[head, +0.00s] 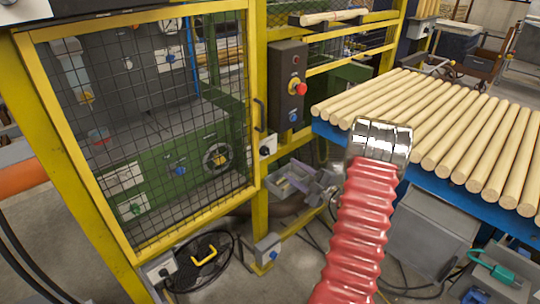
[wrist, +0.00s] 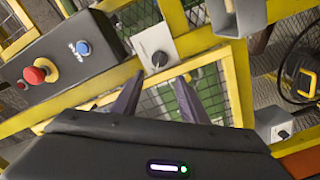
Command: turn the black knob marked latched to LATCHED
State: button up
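A black knob (wrist: 159,59) sits on a light grey plate (wrist: 152,42) on the yellow frame, just beyond my fingertips in the wrist view. The same small box (head: 268,145) shows in the head view on the yellow post beside the mesh gate, with its dark knob (head: 264,151). I cannot read any marking or tell the knob's setting. My gripper (wrist: 160,78) is open and empty, its two dark fingers apart, with the knob in line with the gap. I see no contact. The gripper itself does not show in the head view.
A dark control box (head: 289,85) with a red stop button stands above the knob; it is at left in the wrist view (wrist: 75,60). The yellow mesh gate (head: 150,130) is at left. Wooden rods (head: 440,125) lie on a blue table at right. Another knob box (head: 161,270) sits low.

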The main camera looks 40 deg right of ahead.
aim_at(269, 154)
jog(key=w, duration=1.4)
jog(key=shift+a, duration=0.2)
jog(key=shift+s, duration=0.1)
jog(key=shift+c, duration=0.5)
jog(key=c, duration=0.7)
jog(key=shift+o, duration=0.2)
jog(key=shift+f+m, duration=0.1)
jog(key=shift+m, duration=0.7)
jog(key=shift+a, duration=0.1)
